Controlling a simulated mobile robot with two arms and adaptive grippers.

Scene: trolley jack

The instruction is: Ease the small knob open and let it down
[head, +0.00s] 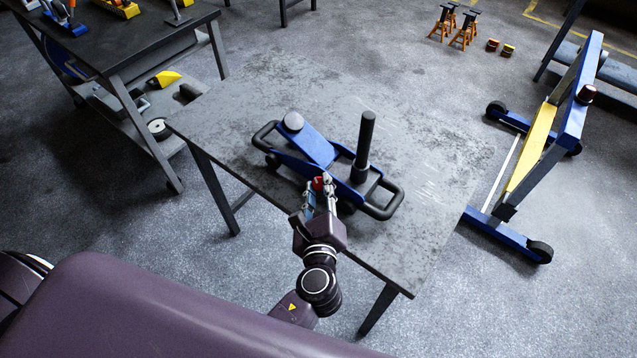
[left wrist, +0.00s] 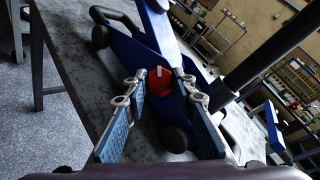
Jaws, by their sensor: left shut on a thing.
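The blue trolley jack (head: 317,147) stands on the grey table, with a round grey saddle (head: 292,122) at its left end and a black handle post (head: 365,142) upright at its right. A small red knob (head: 318,183) sits on the jack's near side; it also shows in the left wrist view (left wrist: 160,82), with a pale mark on its face. My left gripper (head: 322,188) is at the knob, its two fingers on either side of it and shut on it. The fingers hide part of the knob in the head view. My right gripper is not in view.
The grey table top (head: 215,115) is bare around the jack. A dark workbench (head: 130,40) stands at the upper left. A blue and yellow frame on wheels (head: 535,150) stands on the floor at the right. Orange stands (head: 465,33) are farther back.

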